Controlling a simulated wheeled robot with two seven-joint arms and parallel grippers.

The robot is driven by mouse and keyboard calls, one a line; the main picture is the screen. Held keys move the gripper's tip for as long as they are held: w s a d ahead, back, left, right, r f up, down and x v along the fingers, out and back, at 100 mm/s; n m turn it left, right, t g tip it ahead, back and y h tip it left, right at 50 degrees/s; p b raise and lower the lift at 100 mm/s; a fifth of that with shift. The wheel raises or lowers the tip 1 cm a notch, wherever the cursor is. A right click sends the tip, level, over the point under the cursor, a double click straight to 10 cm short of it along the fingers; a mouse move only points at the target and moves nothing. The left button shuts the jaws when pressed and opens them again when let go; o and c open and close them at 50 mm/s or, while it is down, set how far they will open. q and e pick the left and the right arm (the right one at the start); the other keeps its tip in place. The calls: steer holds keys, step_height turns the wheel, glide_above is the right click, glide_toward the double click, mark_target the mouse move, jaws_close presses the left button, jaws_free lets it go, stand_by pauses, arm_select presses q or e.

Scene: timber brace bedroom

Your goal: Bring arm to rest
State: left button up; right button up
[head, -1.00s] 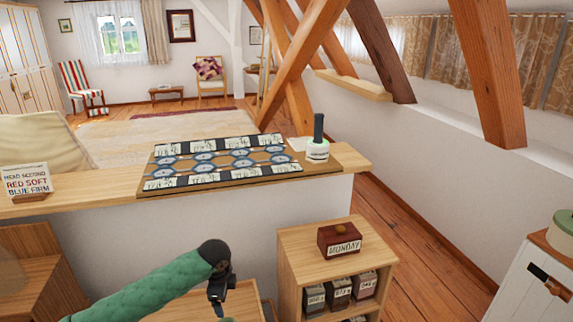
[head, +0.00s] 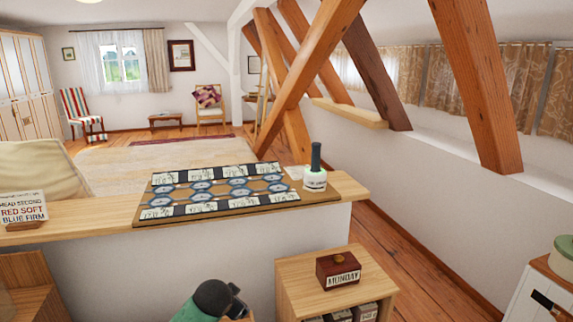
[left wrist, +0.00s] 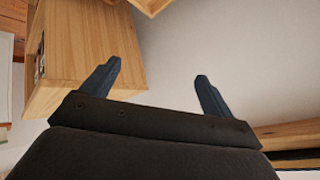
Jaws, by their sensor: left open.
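My left arm (head: 205,303) shows at the bottom of the head view, with a green sleeve and a dark wrist; its fingertips are out of that picture. In the left wrist view my left gripper (left wrist: 157,80) is open, its two dark fingers apart with nothing between them. A wooden cabinet (left wrist: 85,40) is beyond the left finger in that view, and a pale wall lies beyond the right finger. My right gripper is not in view.
A wooden ledge (head: 100,207) bears a patterned board (head: 220,190) and a white pot with a dark handle (head: 315,178). A sign (head: 22,208) stands at left. The small cabinet (head: 300,285) bears a MONDAY box (head: 338,268). A white cabinet (head: 530,290) stands at right.

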arm_select(q)
steer(key=s+f+n+g, duration=0.2)
steer(key=s+f, duration=0.8)
steer(key=s, duration=0.4)
steer(key=s+f+n+g, duration=0.1)
steer(key=s+f+g, duration=0.1)
steer(key=s+f, duration=0.9)
steer(key=s+f+n+g, duration=0.2)
steer(key=s+f, duration=0.8)
steer(key=s, duration=0.7)
steer(key=shift+s+f+n+g, duration=0.2)
steer(key=shift+s+n+g, duration=0.1)
steer(key=shift+g, duration=0.3)
